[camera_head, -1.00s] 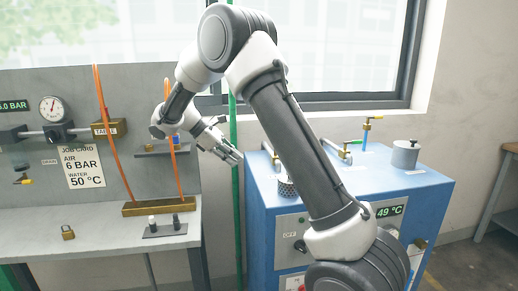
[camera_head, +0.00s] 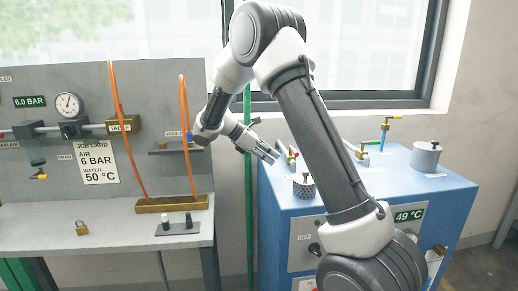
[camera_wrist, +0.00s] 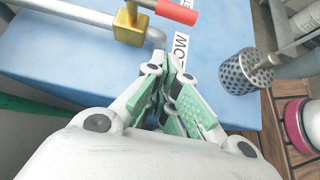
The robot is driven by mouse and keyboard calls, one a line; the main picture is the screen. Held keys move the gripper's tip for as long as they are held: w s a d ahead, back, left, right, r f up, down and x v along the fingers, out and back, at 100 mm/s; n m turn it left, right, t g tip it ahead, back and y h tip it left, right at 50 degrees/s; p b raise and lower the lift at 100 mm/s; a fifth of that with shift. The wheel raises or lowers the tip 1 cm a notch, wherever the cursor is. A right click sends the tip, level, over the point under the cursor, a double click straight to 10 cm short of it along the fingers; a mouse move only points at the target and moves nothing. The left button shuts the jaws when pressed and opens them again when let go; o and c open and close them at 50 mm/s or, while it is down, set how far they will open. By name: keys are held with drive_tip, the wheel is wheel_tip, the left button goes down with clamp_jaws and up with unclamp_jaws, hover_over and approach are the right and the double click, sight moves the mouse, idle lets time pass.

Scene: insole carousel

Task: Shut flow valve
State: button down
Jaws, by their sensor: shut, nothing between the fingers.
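In the wrist view a brass valve body (camera_wrist: 130,24) sits on a pale pipe (camera_wrist: 70,12) on the blue machine top. Its red lever handle (camera_wrist: 178,11) lies roughly along the pipe. A white label (camera_wrist: 181,45) beside it reads upside down, seemingly "LOW", partly hidden. In the head view the red handle (camera_head: 292,154) shows small at the machine's left edge. My gripper (camera_wrist: 172,82) is shut and empty, below the valve in the wrist picture and apart from the handle. In the head view my gripper (camera_head: 272,156) is just left of the handle.
A perforated metal cup (camera_head: 303,187) stands on the blue machine (camera_head: 420,185), close to the gripper; it also shows in the wrist view (camera_wrist: 240,74). A green upright pipe (camera_head: 248,200) is left of the machine.

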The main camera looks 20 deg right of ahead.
drive_tip(key=shift+s+d+r, duration=0.15)
drive_tip(key=shift+s+d, duration=0.05)
drive_tip(key=shift+d, duration=0.45)
drive_tip(key=shift+s+d+r, duration=0.1)
drive_tip(key=shift+s+d, duration=0.05)
drive_tip(key=shift+d, duration=0.45)
drive_tip(key=shift+s+d+r, duration=0.15)
drive_tip(key=shift+s+d, duration=0.05)
drive_tip(key=shift+d, duration=0.45)
drive_tip(key=shift+s+d+n+t, duration=0.1)
drive_tip(key=shift+s+n+t, duration=0.1)
drive_tip(key=shift+n+t, duration=0.15)
